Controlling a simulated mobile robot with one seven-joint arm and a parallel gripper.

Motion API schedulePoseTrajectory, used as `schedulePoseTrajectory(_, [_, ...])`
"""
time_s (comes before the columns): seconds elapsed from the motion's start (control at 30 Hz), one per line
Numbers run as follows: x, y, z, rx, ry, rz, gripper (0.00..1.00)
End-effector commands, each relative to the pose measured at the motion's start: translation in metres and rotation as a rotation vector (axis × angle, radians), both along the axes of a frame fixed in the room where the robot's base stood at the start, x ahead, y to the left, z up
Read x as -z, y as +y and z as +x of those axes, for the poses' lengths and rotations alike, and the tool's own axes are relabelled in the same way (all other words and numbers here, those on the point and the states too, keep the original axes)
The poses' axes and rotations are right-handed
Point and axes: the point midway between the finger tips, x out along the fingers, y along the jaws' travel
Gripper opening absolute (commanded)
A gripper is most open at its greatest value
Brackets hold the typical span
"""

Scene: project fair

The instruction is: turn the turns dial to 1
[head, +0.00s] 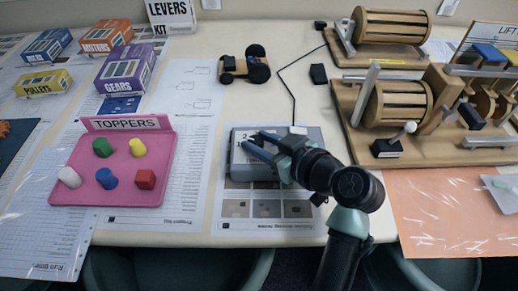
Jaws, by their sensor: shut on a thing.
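I cannot read where the dial points. Part of the markings shows left of the fingers.
A pink toppers tray (118,200) with several coloured pegs is at the left. A wooden drum rig (440,150) and a small black lever switch (387,148) stand at the right. A black cable runs behind the box. A small wheeled cart (245,66) stands farther back.

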Motion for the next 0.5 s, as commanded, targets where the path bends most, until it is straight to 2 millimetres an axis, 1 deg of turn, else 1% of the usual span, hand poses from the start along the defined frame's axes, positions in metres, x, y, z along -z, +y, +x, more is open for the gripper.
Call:
schedulePoseTrajectory(0.03, [0.0025, -0.0013, 0.0010, -0.023, 0.000, 0.000, 0.00])
schedulePoseTrajectory(0.2, [0.0016, -0.0019, 0.0013, -0.082, 0.002, -0.001, 0.00])
schedulePoseTrajectory(0.5, [0.0008, -0.0014, 0.0011, -0.117, 0.004, -0.001, 0.00])
